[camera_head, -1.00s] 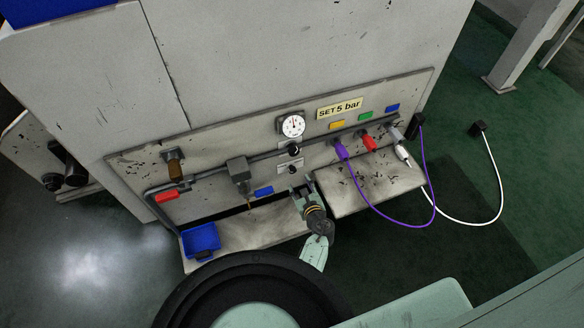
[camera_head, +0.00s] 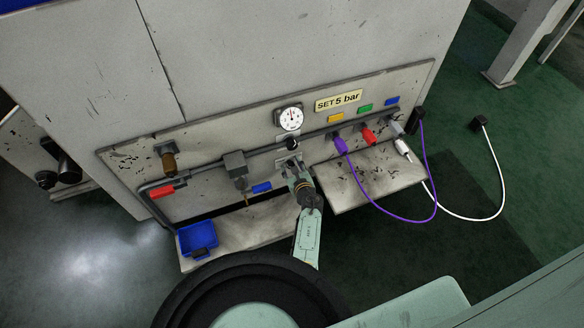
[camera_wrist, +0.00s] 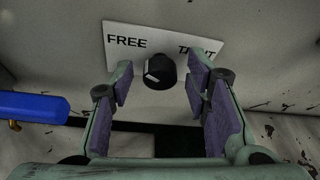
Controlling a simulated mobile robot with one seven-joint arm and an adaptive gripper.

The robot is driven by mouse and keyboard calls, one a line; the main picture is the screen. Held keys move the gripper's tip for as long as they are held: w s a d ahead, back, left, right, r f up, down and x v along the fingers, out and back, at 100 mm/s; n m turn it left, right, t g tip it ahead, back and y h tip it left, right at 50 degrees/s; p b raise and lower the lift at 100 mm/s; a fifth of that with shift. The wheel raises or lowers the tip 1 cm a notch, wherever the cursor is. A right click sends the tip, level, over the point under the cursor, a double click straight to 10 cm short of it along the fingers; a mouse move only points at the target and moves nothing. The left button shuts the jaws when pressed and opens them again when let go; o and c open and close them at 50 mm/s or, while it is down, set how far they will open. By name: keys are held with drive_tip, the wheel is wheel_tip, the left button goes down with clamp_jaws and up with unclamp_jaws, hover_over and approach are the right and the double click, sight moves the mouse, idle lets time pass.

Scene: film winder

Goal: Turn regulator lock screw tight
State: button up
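The regulator lock screw (camera_wrist: 162,70) is a small black knob with a white mark on its left side. It sits below a white plate (camera_wrist: 130,35) reading FREE on the left and a partly covered word, beginning with T, on the right. My gripper (camera_wrist: 158,84) is open, with one purple-padded finger on each side of the knob. I see gaps between pads and knob; whether the fingertips reach its depth is unclear. In the head view my gripper (camera_head: 295,174) is at the panel below the regulator's black knob (camera_head: 292,143) and hides the lock screw.
A gauge (camera_head: 290,118) and a SET 5 bar sign (camera_head: 338,100) are above. A blue handle (camera_wrist: 34,107) lies left of my gripper. A shelf (camera_head: 365,182) and a blue bin (camera_head: 198,238) are below.

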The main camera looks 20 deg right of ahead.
clamp_jaws()
idle(0.3)
drive_tip(key=shift+y, duration=0.3)
drive_tip(key=m, duration=0.1)
drive_tip(key=m+y, duration=0.1)
drive_tip(key=shift+d+m+y, duration=0.25)
drive_tip(key=shift+m+y, duration=0.05)
drive_tip(key=shift+m, duration=0.1)
drive_tip(key=shift+d+f+m+t+y+b, duration=0.15)
drive_tip(key=shift+m+t+y+b, duration=0.75)
drive_tip(key=shift+m+b, duration=1.55)
drive_tip(key=shift+f+m+t+y+b, duration=0.25)
drive_tip(key=shift+m+t+y+b, duration=0.25)
drive_tip(key=shift+m+y+b, duration=1.35)
drive_tip(key=shift+d+f+m+t+y+b, duration=0.15)
drive_tip(key=shift+m+t+y+b, duration=0.45)
drive_tip(key=shift+m+b, duration=2.45)
drive_tip(key=shift+m+h+p, duration=0.25)
drive_tip(key=shift+m+p, duration=0.1)
drive_tip(key=shift+m, duration=0.3)
